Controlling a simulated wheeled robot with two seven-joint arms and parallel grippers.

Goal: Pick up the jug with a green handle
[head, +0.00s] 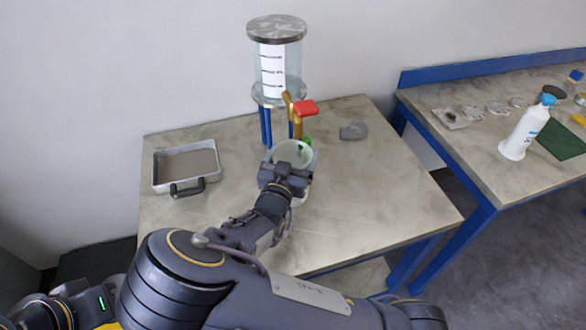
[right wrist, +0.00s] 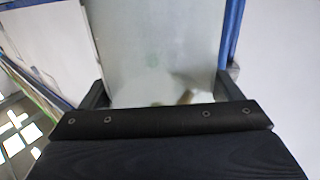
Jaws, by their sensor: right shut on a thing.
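The jug (head: 293,152) is a pale translucent vessel with an open top, near the middle of the table in the head view. A bit of its green handle (head: 307,142) shows at its far right side. My right gripper (head: 287,170) is shut on the jug's near side and hides much of its body. In the right wrist view the jug's wall (right wrist: 155,50) fills the space between the two fingers (right wrist: 163,90). I cannot tell whether the jug's base touches the table. My left gripper is not in view.
A clear tank (head: 288,70) on blue legs stands just behind the jug, its brass tap with a red lever (head: 305,107) close above it. A metal tray (head: 186,165) is at left, a grey lump (head: 354,131) at right. A second bench holds a white bottle (head: 525,130).

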